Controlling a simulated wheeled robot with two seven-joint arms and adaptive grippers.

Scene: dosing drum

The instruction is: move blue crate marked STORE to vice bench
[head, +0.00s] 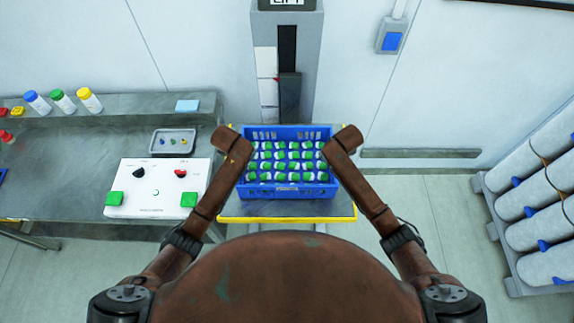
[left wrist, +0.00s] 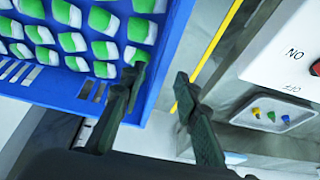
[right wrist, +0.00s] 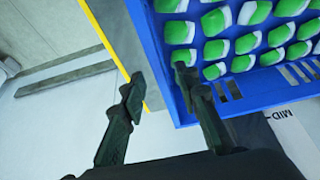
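The blue crate (head: 288,190), filled with several green-and-white items, sits on a grey platform with yellow edges (head: 240,212). Its front label is too small to read. My left gripper (left wrist: 160,80) is open at the crate's left side wall, one finger at the wall's inner edge and the other outside with a gap. My right gripper (right wrist: 158,80) is open at the right side wall in the same way, one finger on the inner side, one outside. In the head view my arms hide both sets of fingers. No vice is seen.
A grey bench (head: 60,165) on the left holds a white control box (head: 157,190) with green buttons, a small tray (head: 173,141) and several bottles on a shelf. A grey column (head: 290,105) stands behind the crate. Grey cylinders (head: 535,215) lie racked at the right. Floor between is clear.

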